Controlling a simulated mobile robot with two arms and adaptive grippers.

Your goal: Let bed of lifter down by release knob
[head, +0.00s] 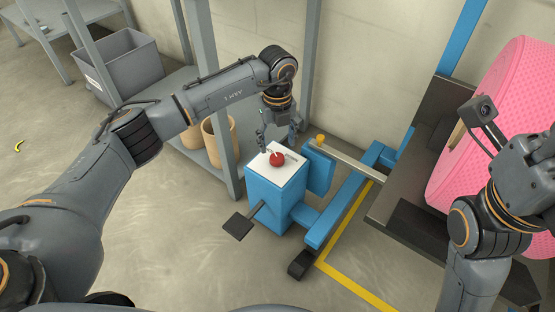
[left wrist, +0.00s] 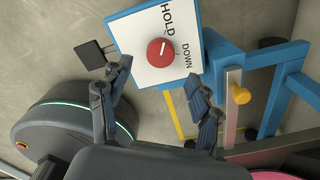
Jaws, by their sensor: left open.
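The red release knob (head: 277,159) sits on the white top panel (head: 265,174) of the blue lifter post (head: 266,202). In the left wrist view the red knob (left wrist: 160,52) lies between the words HOLD and DOWN, and its pale mark appears turned toward HOLD. My left gripper (head: 277,139) is open above the panel, its fingers spread to either side of the knob and apart from it. The lifter's dark bed (head: 415,222) carries a large pink roll (head: 497,120). My right gripper (head: 535,165) is at the right edge, its fingers not clearly visible.
A black pedal (head: 238,226) sticks out of the post's left side. A yellow-ended lever (head: 320,139) stands beside the post. A grey shelf with a grey bin (head: 128,68) and brown rolls (head: 219,140) is behind left. Open floor lies in front.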

